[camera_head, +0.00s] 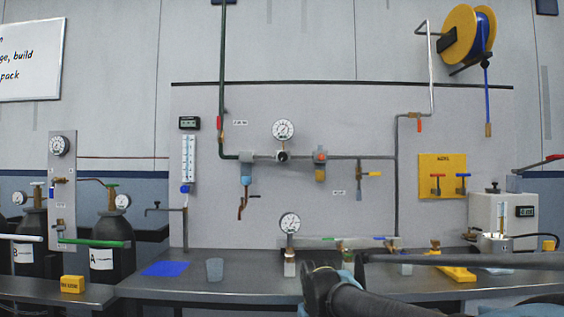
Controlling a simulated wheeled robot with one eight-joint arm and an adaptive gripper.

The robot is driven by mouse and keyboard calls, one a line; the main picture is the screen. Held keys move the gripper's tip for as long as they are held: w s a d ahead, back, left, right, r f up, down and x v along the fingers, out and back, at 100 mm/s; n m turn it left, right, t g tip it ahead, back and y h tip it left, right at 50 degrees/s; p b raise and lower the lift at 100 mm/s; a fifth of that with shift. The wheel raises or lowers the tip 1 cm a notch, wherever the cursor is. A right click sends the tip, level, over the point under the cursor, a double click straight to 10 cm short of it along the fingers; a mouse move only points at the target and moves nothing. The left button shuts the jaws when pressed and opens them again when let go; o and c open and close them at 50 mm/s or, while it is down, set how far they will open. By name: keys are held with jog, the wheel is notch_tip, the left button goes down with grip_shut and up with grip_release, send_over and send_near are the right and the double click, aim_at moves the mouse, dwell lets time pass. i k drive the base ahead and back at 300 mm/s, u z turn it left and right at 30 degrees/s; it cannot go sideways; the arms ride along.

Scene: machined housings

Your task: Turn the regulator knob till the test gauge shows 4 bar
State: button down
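A wall panel (350,215) carries a pipe run with a round white gauge (283,130). A small dark, round fitting (282,157) sits just under that gauge, and an orange-topped unit (320,157) is to its right. I cannot tell for sure which is the regulator knob. A second round gauge (290,223) stands low on the bench on a pale block; I cannot tell which gauge is the test gauge. Both dials are too small to read. My dark arm crosses the lower right foreground. I make out no gripper fingers, and nothing of mine touches the fittings.
The steel bench (245,290) holds a blue mat (166,269), a clear cup (214,269) and a yellow fixture (456,273). Black cylinders (112,258) stand at left. A valve lever (371,174) sticks out from the panel. The space before the upper pipe run is clear.

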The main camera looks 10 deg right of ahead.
aim_at(282, 156)
jog(key=u, duration=0.45)
jog(key=k, duration=1.3)
jog(key=z, duration=0.75)
jog(key=i, duration=1)
jog(key=u, duration=0.05)
